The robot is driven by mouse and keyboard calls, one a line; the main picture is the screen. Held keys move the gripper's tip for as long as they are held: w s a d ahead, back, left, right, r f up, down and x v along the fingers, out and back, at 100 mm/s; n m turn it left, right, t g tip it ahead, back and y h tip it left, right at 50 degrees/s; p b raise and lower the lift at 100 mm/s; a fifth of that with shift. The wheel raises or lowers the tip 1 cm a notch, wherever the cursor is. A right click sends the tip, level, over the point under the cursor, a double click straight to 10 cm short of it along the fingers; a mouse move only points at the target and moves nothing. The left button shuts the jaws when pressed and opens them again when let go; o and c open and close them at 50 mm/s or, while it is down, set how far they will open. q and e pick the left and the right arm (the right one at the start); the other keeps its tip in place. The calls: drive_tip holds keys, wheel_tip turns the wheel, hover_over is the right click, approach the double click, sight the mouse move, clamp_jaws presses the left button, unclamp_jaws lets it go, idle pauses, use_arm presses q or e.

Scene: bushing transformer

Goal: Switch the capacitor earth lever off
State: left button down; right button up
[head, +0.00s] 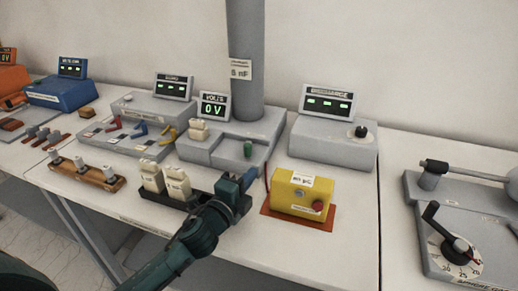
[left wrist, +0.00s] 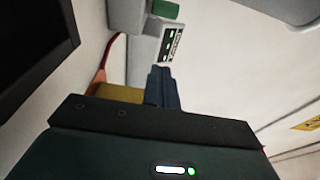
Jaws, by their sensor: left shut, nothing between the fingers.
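The capacitor is the tall grey column (head: 246,60) with a "5 nF" card, standing on a grey base (head: 225,150). A small green part (head: 248,149) sits on the base front; I cannot tell for sure if it is the earth lever or which way it is set. A green part (left wrist: 165,9) also shows at the top of the left wrist view. My left gripper (head: 249,177) is shut and empty, in front of the base and left of the yellow box. Its closed fingers (left wrist: 162,86) show in the wrist view. My right gripper is not in view.
A yellow box (head: 300,196) with a red button stands on a red-brown mat. Left of my gripper is a black tray (head: 160,196) with cream blocks. A grey device with a black lever (head: 431,213) and dial is at right. The front table strip is clear.

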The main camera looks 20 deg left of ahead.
sight(253, 164)
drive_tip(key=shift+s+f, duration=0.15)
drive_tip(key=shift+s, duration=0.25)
use_arm(q)
drive_tip(key=w, duration=0.3)
drive_tip(key=w+d, duration=0.1)
drive_tip(key=w, duration=0.2)
drive_tip(key=w+d, duration=0.1)
drive_tip(key=w, duration=0.2)
drive_tip(key=shift+w+r+p, duration=0.1)
drive_tip(key=shift+w+p, duration=0.1)
drive_tip(key=shift+p, duration=0.2)
drive_tip(key=a+p, duration=0.1)
drive_tip(key=a, duration=0.2)
drive_tip(key=shift+s+a, duration=0.1)
drive_tip(key=shift+a, duration=0.45)
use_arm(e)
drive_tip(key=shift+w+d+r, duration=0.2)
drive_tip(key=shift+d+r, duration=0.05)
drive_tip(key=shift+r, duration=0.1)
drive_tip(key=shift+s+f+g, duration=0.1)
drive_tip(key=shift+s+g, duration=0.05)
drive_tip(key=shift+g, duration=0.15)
